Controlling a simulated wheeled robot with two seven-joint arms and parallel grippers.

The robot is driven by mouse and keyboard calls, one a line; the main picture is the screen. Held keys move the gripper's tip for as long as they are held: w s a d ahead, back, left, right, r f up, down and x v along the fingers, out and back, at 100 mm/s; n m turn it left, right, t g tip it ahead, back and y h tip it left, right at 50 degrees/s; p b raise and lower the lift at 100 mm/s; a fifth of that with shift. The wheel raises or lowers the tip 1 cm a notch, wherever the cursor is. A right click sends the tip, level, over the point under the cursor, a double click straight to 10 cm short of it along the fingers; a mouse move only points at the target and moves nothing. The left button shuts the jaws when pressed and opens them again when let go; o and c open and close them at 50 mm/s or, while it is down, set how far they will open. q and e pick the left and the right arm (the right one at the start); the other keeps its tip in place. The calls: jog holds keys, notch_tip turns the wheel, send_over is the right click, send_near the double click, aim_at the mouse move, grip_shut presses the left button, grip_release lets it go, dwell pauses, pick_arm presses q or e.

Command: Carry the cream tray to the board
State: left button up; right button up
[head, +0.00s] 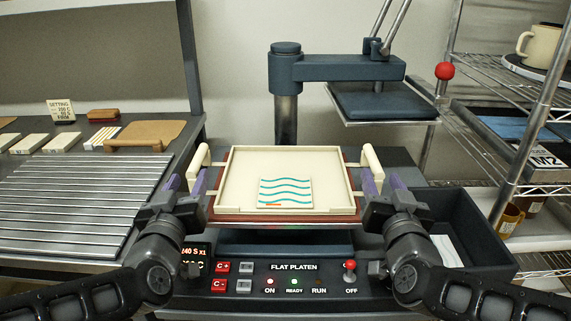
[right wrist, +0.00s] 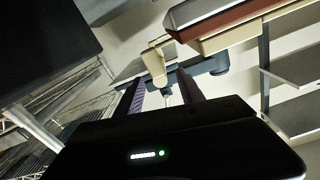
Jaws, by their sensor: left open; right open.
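The cream tray (head: 228,190) sits level at the centre of the head view, over a red-brown slab (head: 285,217) on the press. A pale card with teal waves (head: 286,193) lies inside it. It has a cream handle on each side. My left gripper (head: 186,178) is open just in front of the left handle (head: 199,160). My right gripper (head: 382,177) is open just in front of the right handle (head: 371,160). In the right wrist view this handle (right wrist: 155,62) shows beyond the purple fingers, apparently not gripped. I cannot tell which thing is the board.
The press's blue-grey upper plate (head: 380,105) is swung to the back right. A slatted metal rack (head: 70,200) fills the left bench. A dark bin (head: 460,230) stands at the right, beside wire shelves (head: 510,190). The control panel (head: 295,275) is in front.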

aim_at(197, 157)
pick_arm(q)
jog(key=shift+s, duration=0.1)
pick_arm(e)
jog(key=shift+s, duration=0.1)
pick_arm(q)
jog(key=shift+w+d, duration=0.1)
jog(key=shift+w, duration=3.85)
pick_arm(e)
jog(key=shift+w, duration=3.95)
pick_arm(q)
jog(key=shift+c, duration=0.4)
pick_arm(e)
jog(key=shift+c, duration=0.3)
pick_arm(q)
grip_shut()
pick_arm(e)
grip_shut()
pick_arm(q)
jog(key=shift+r, duration=0.1)
